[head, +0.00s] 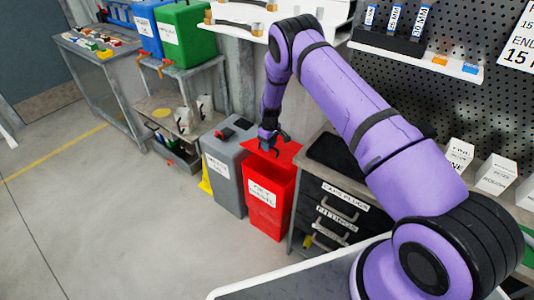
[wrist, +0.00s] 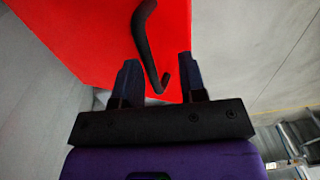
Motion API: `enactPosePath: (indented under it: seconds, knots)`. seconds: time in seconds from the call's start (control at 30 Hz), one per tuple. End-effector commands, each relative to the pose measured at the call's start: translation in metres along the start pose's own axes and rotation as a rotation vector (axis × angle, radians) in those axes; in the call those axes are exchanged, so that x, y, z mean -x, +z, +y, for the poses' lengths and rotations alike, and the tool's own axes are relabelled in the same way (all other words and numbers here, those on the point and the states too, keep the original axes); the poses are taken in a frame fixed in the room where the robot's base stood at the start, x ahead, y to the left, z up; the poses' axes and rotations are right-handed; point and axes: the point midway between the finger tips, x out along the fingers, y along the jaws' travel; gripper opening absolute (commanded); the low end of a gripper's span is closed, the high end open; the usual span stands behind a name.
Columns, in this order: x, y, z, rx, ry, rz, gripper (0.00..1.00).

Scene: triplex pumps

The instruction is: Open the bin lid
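The red bin (head: 267,205) with a white label stands on the floor beside the drawer unit. In the wrist view, the flat red lid (wrist: 90,40) fills the upper left. A bent black handle (wrist: 145,45) stands out from it. My gripper (head: 274,146) is over the lid in the head view. In the wrist view, my gripper (wrist: 159,78) is open, with its fingers apart and the handle's lower end between them. I cannot tell whether either finger touches the handle.
A grey bin (head: 224,178) stands just left of the red bin. A drawer unit (head: 335,205) stands close on the right. Behind are a metal shelf stand (head: 190,115) with blue and green containers and a pegboard wall (head: 470,100). The floor in front is clear.

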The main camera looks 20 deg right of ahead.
Motion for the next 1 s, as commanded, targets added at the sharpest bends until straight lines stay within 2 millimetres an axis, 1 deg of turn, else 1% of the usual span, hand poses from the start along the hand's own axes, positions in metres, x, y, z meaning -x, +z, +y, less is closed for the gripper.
enactPosePath:
  seconds: [0.03,0.2,0.4,0.57,1.0]
  knots:
    - [-0.01,0.0,-0.002,0.001,0.004,-0.002,0.38]
    - [-0.032,-0.002,-0.005,0.001,0.02,0.0,0.38]
    - [-0.046,-0.003,-0.008,0.001,0.029,0.001,0.38]
    - [-0.048,-0.003,-0.008,0.001,0.031,0.002,0.38]
    - [-0.046,-0.003,-0.008,0.0,0.032,0.003,0.38]
